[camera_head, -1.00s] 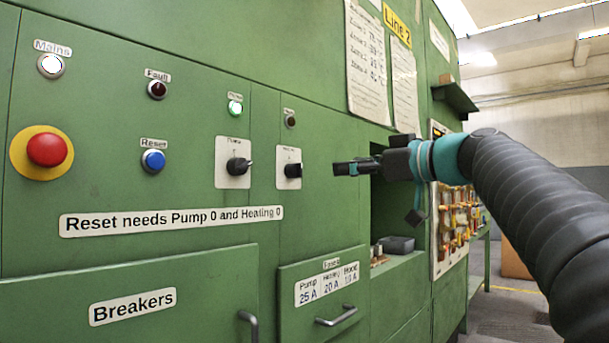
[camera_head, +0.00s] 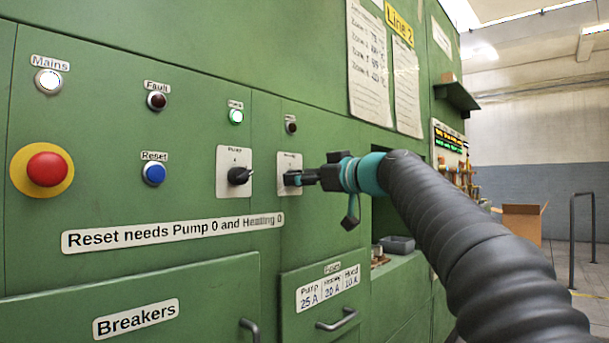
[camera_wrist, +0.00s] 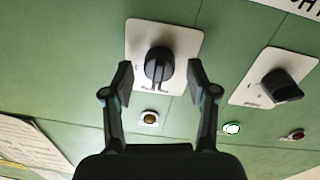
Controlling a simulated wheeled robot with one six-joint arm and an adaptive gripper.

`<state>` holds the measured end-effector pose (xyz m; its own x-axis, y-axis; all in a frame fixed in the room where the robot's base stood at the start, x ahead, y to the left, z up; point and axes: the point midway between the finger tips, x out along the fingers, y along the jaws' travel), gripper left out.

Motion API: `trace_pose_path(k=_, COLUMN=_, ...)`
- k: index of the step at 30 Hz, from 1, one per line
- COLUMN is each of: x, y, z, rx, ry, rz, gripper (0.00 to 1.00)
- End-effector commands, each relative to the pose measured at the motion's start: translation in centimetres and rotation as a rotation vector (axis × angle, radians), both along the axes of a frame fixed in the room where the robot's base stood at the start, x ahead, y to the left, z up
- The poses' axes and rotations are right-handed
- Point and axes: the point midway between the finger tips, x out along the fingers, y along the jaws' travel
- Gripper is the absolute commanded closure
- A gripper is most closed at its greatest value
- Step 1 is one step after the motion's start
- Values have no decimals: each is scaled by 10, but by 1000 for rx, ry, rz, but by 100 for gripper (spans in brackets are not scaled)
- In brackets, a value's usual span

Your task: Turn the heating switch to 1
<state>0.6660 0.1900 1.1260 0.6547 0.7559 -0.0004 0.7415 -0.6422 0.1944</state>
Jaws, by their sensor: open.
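The heating switch (camera_wrist: 158,66) is a black rotary knob on a white plate. In the wrist view it lies between and beyond my fingertips, its bar nearly upright in the picture. My gripper (camera_wrist: 159,80) is open, one finger on each side, with no visible contact. In the head view my gripper (camera_head: 293,179) is in front of the heating plate (camera_head: 288,160) and hides most of the knob. The lamp above the heating plate (camera_head: 291,125) looks dark. The pump switch (camera_head: 240,176) is a similar knob to the left, and it also shows in the wrist view (camera_wrist: 281,86).
The lamp above the pump switch (camera_head: 236,116) glows green. A red emergency button (camera_head: 46,169), a blue reset button (camera_head: 153,173) and a lit white mains lamp (camera_head: 48,81) are further left. A fuse drawer (camera_head: 325,295) is below. An open recess (camera_head: 400,262) lies right of the switches.

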Motion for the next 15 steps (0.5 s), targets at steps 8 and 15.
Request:
trace_pose_path(k=8, x=0, y=0, z=0, rx=0, ry=0, rz=0, gripper=54)
trace_pose_path(k=15, x=0, y=0, z=0, rx=0, ry=0, rz=1, gripper=100)
